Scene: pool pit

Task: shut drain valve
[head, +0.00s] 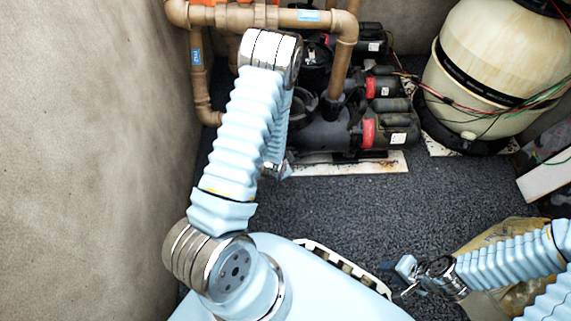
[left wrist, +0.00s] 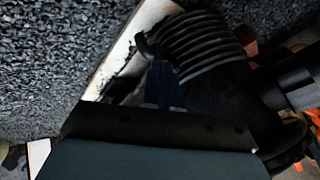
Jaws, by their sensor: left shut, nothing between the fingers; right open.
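I cannot tell for sure which part is the drain valve; no handle clearly marked as one shows. Tan pipes (head: 235,17) with orange parts (head: 207,3) run along the top of the head view. My left arm reaches forward and bends down beside the black pumps (head: 325,130); its gripper is mostly hidden behind the arm there. In the left wrist view, the left gripper's bluish fingers (left wrist: 164,84) are shut and empty, close to a dark ribbed part (left wrist: 205,45). My right gripper (head: 406,278) is open and empty, low at the right, above the gravel.
A large cream tank (head: 495,60) with loose wires stands at the back right. A rough wall (head: 90,130) closes the left side. A yellowish bag-like thing (head: 500,235) lies by my right arm. The gravel floor (head: 340,210) in the middle is clear.

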